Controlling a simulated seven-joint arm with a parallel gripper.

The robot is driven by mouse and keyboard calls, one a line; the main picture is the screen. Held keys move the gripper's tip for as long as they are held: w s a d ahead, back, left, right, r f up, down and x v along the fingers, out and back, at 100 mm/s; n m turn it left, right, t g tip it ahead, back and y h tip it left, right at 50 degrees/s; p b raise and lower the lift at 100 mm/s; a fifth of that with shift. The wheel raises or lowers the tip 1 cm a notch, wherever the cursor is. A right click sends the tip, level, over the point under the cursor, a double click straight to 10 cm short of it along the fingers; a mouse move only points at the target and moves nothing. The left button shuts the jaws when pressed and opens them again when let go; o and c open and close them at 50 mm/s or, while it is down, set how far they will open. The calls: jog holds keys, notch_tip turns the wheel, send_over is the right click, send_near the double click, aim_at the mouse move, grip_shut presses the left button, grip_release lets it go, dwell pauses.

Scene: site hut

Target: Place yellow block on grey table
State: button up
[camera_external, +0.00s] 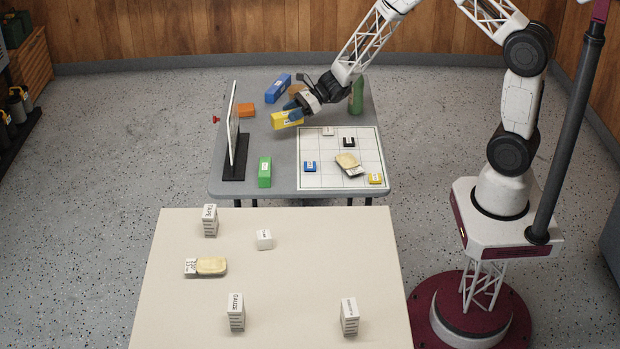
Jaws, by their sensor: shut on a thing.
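The yellow block (283,120) is a long box with a pale label. My gripper (292,108) is shut on it over the grey table (285,160), near the table's middle. I cannot tell whether the block touches the tabletop or hangs just above it. The gripper's fingers partly cover the block's upper side. The grey table stands at the back, beyond the cream table.
A white grid board (312,180) with small blocks lies on the grey table. The cream table (290,285) holds several white boxes.

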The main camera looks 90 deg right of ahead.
jog(key=shift+f, duration=2.85)
jog(key=shift+f, duration=0.6)
jog(key=o, duration=1.2)
jog(key=shift+c, duration=0.2)
jog(key=shift+v, duration=3.9)
jog(key=shift+r, duration=0.1)
